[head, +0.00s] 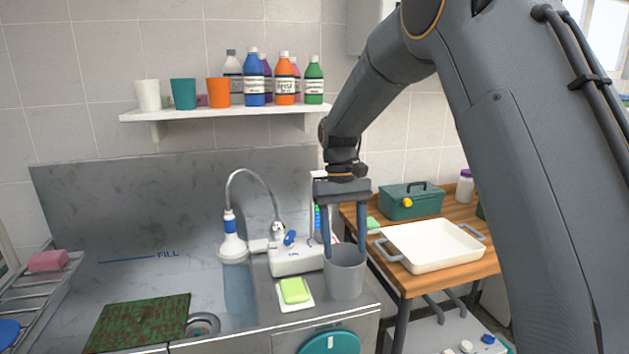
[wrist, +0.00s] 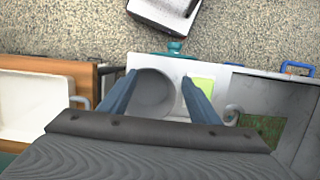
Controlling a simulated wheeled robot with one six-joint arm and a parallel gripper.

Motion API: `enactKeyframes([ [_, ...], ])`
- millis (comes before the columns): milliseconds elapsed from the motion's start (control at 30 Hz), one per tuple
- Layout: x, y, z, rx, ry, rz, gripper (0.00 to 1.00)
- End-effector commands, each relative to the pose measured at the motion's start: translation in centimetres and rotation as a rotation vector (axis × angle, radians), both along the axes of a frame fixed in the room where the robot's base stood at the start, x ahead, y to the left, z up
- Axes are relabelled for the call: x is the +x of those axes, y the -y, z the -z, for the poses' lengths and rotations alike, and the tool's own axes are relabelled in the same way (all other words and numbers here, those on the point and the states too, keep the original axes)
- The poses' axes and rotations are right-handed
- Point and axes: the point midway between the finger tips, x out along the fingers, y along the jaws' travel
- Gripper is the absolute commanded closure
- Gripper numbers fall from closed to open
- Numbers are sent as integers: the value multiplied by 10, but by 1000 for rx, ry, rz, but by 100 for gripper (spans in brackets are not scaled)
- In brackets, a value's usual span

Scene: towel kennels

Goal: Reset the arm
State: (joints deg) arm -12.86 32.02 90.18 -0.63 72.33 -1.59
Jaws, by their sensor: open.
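My gripper (head: 343,252) hangs pointing down from my arm, over a grey cup (head: 345,279) on the counter. Its two blue-grey fingers are apart, with their tips at about the height of the cup's rim. In the wrist view the open fingers (wrist: 158,77) flank the cup (wrist: 153,98), which looks empty. Nothing is held. I cannot tell whether the fingertips touch the rim.
A white box (head: 296,261) and a green sponge (head: 294,290) lie left of the cup. A faucet (head: 233,245) stands by the sink. A cream tray (head: 432,252) and green toolbox (head: 411,203) sit on the wooden table. A bottle shelf (head: 220,113) is above.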

Motion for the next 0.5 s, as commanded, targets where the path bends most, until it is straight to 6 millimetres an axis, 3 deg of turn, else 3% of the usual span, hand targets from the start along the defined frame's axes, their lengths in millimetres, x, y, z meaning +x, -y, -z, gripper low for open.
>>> enactKeyframes([
  [167, -43, 40, 13, 19, 83, 64, 43],
  [500, -162, 104, 50, 45, 275, 197, 43],
])
